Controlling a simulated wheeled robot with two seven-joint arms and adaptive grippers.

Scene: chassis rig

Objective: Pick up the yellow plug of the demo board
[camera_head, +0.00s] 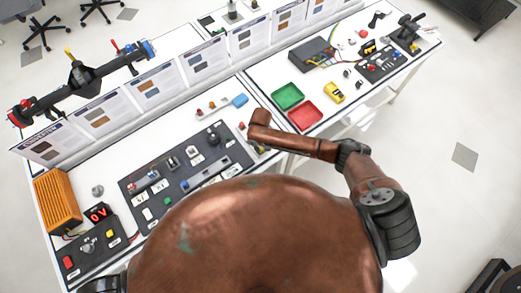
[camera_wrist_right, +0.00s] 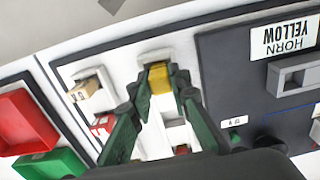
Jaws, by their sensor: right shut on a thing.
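The yellow plug (camera_wrist_right: 158,78) is at the upper middle of the right wrist view, between the dark green fingers of my right gripper (camera_wrist_right: 157,97). The gripper is shut on it. The plug is over a white strip beside the dark demo board (camera_wrist_right: 225,75); I cannot tell whether it is clear of the strip. The board carries a "HORN YELLOW" label (camera_wrist_right: 290,36) and a grey socket frame (camera_wrist_right: 292,74). In the head view the demo board (camera_head: 133,183) lies on the near table, and my brown right arm reaches in from the right. My left gripper is not visible.
A red bin (camera_head: 305,114) and a green bin (camera_head: 287,96) stand on the table to the right. An orange box (camera_head: 58,200) stands at the left. Upright info panels (camera_head: 153,86) line the back. My large brown body part covers the near middle of the head view.

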